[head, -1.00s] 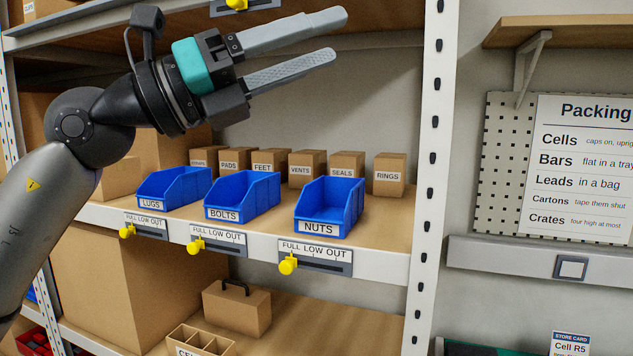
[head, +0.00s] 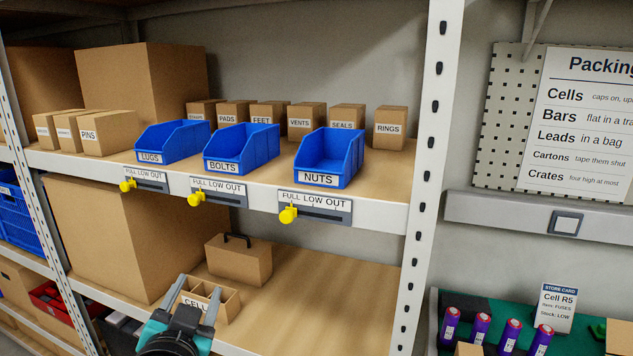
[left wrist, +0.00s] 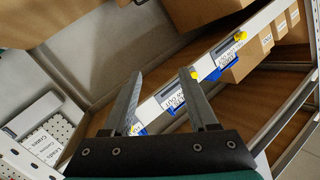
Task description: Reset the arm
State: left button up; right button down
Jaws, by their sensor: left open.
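My left gripper (head: 191,300) is low in the head view, in front of the lower shelf and the divided cells box (head: 222,306). Its two fingers are apart with nothing between them. In the left wrist view the open fingers (left wrist: 160,98) point toward the shelf rack, and the gap between them is empty. My right gripper is in neither view.
Blue bins for lugs (head: 172,142), bolts (head: 241,150) and nuts (head: 330,158) stand on the upper shelf, with yellow slider knobs below. A brown case (head: 238,262) sits on the lower shelf. A white rack post (head: 427,180) stands right; purple cells (head: 481,328) stand beyond it.

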pick_arm(q)
jog(key=s+f+n+g+h, duration=0.15)
jog(key=s+f+g, duration=0.55)
jog(key=s+f, duration=0.7)
jog(key=s+d+f+g+h, duration=0.1)
jog(key=s+d+f+g, duration=0.2)
jog(key=s+f+g, duration=0.55)
jog(key=s+f+t+b, duration=0.1)
jog(key=s+f, duration=0.1)
jog(key=f, duration=1)
jog(key=s+f+t+b, duration=0.1)
jog(key=s+f, duration=0.1)
jog(key=f, duration=0.9)
jog(key=s+a+f+g+b, duration=0.2)
jog(key=s+a+f, duration=0.1)
jog(key=s+f, duration=1.3)
jog(key=shift+a+f+b, duration=0.15)
jog(key=shift+f+b, duration=0.25)
jog(key=shift+f, duration=0.65)
